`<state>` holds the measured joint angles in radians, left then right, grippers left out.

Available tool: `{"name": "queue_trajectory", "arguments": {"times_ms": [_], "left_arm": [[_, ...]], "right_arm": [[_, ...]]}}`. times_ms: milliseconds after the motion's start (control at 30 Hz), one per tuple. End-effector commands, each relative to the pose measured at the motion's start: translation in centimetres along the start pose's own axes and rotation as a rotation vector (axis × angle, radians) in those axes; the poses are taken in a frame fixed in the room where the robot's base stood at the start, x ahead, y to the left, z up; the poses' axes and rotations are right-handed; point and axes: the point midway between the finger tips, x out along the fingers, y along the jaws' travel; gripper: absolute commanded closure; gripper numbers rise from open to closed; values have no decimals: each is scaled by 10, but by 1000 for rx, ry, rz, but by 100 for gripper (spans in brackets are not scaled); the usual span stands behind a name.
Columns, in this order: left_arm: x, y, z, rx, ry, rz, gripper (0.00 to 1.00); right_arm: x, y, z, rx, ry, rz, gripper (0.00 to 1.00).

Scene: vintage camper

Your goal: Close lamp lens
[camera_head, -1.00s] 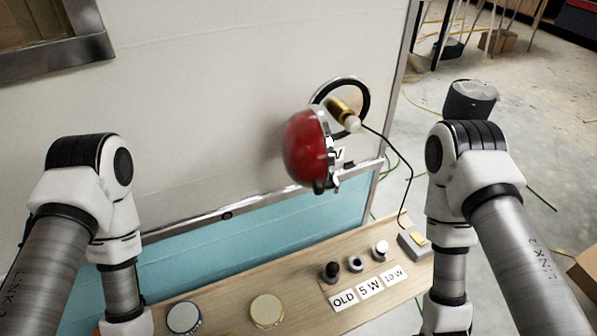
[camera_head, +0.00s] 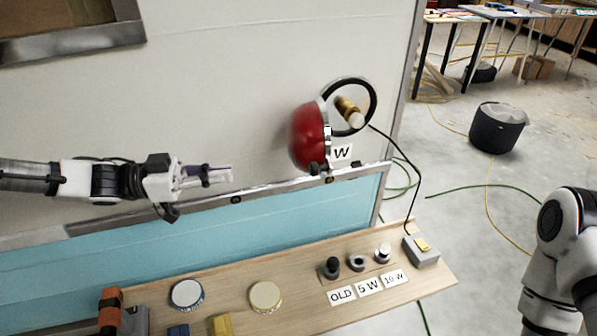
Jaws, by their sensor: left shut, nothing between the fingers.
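The red lamp lens (camera_head: 308,137) hangs swung open to the left of the round black lamp ring (camera_head: 368,98) on the camper wall. A brass socket with a pale bulb (camera_head: 351,112) shows in the ring, uncovered. My left gripper (camera_head: 222,176) is shut and empty in front of the wall, left of the lens and a little lower, apart from it. My right arm stands at the right edge, and its gripper is out of the picture.
A wooden bench (camera_head: 310,312) below holds holders by the labels OLD, 5 W and 10 W, two round lids (camera_head: 266,297), and a grey switch box (camera_head: 421,251) with a black cable to the lamp. A dark bin (camera_head: 497,128) stands on the floor at right.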

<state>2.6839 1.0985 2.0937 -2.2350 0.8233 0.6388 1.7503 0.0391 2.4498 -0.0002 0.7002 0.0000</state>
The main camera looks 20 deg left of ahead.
Motion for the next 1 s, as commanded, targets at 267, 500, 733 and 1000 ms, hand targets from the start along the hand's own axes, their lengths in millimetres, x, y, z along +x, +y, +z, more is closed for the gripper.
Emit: {"name": "queue_trajectory", "arguments": {"times_ms": [267, 500, 733, 1000], "left_arm": [[44, 1, 5, -2, -11, 4, 100], [91, 1, 3, -2, -10, 4, 100], [127, 1, 1, -1, -6, 1, 100], [134, 0, 2, -1, -2, -1, 100]], "right_arm": [[16, 0, 0, 1, -1, 0, 36], [14, 0, 0, 1, 0, 0, 36], [7, 0, 0, 1, -1, 0, 36], [7, 0, 0, 1, -1, 0, 36]]}}
